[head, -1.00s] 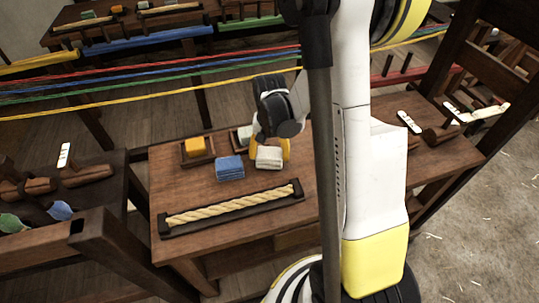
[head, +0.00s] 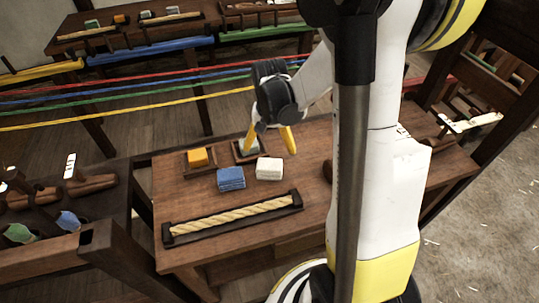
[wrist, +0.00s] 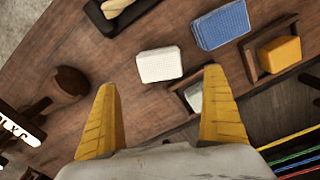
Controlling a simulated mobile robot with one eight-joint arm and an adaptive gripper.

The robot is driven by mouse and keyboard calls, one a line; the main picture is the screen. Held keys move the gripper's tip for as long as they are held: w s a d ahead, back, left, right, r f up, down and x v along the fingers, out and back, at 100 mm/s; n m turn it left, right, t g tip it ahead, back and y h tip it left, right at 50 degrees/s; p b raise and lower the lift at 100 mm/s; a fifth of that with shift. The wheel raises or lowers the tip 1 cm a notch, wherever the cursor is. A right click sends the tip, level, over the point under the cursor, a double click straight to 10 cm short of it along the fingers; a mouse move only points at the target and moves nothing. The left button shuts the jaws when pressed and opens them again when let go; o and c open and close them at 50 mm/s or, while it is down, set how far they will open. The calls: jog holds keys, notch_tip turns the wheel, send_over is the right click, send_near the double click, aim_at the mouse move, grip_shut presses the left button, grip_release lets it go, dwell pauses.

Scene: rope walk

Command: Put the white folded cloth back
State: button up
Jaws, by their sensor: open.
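The white folded cloth (head: 269,169) lies on the wooden table, just right of the blue folded cloth (head: 231,178). It also shows in the wrist view (wrist: 160,65), beyond my fingertips and apart from them. My gripper (head: 269,148) is open and empty above the back of the table, its yellow fingers spread. Behind the cloths are two small dark wooden trays. The left tray (head: 187,165) holds a yellow block-like folded item (head: 197,157). The other tray (wrist: 177,92) holds a pale grey-green item (wrist: 194,97), partly hidden by my right finger in the wrist view.
A rope in a dark holder (head: 232,219) lies along the table's front. Coloured ropes (head: 130,98) stretch across behind the table. A dark wooden tool (wrist: 70,83) lies at the table's side. A wooden post stands at front left.

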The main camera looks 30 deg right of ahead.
aim_at(269, 164)
jog(key=s+a+r+n+t, duration=0.3)
jog(key=s+a+r+n, duration=0.1)
jog(key=r, duration=0.4)
jog(key=s+a+r+n+t, duration=0.3)
jog(key=s+a+r, duration=0.3)
jog(key=a+r, duration=0.3)
jog(key=shift+s+a+r+n+t+p, duration=0.25)
jog(key=shift+s+n+t+p, duration=0.2)
jog(key=shift+t, duration=0.15)
